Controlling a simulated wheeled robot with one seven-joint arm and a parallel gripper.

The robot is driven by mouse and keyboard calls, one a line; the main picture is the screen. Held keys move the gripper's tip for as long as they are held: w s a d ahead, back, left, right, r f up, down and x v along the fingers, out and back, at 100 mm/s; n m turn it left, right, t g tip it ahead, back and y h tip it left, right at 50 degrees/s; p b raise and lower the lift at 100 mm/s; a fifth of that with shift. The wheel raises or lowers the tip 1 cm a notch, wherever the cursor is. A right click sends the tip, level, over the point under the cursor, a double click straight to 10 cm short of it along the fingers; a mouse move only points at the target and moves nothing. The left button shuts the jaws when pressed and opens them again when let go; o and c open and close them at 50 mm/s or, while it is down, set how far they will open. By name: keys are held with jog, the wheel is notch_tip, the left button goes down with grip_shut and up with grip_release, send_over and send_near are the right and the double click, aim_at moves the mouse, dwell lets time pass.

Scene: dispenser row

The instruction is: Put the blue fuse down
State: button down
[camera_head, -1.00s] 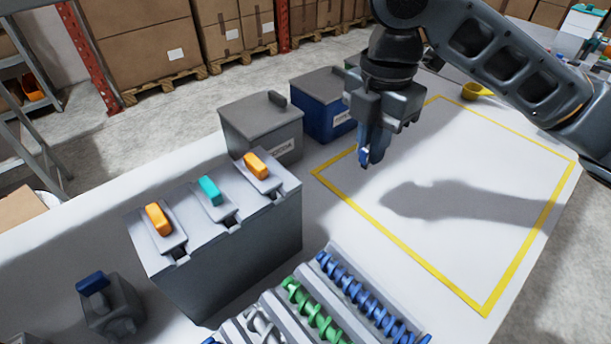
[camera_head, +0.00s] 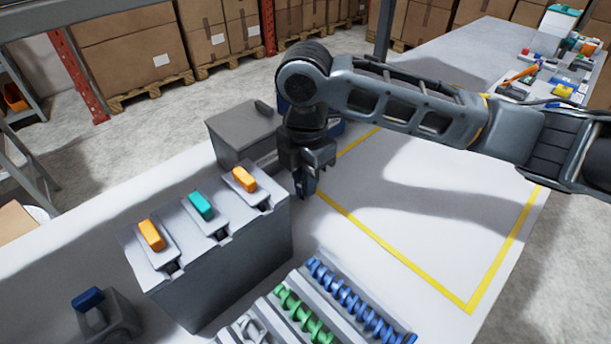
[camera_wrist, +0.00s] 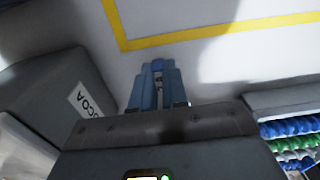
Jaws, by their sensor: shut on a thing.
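My gripper (camera_head: 304,186) points down over the white table, at the left edge of the yellow-outlined area and just right of the grey dispenser block. It is shut on the blue fuse (camera_wrist: 158,84), which shows between the fingers in the wrist view. In the head view the fuse is mostly hidden by the dark fingers. The gap between the fuse and the table cannot be told exactly.
The grey dispenser block (camera_head: 225,265) with orange and teal pieces on top stands left of my gripper. A grey lidded bin (camera_head: 235,135) is behind it. Blue and green spirals (camera_head: 345,300) lie in front. The yellow-outlined area (camera_head: 420,220) is clear.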

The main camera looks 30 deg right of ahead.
jog(key=shift+f, duration=0.1)
jog(key=c, duration=1.1)
grip_release()
jog(key=shift+c, duration=0.2)
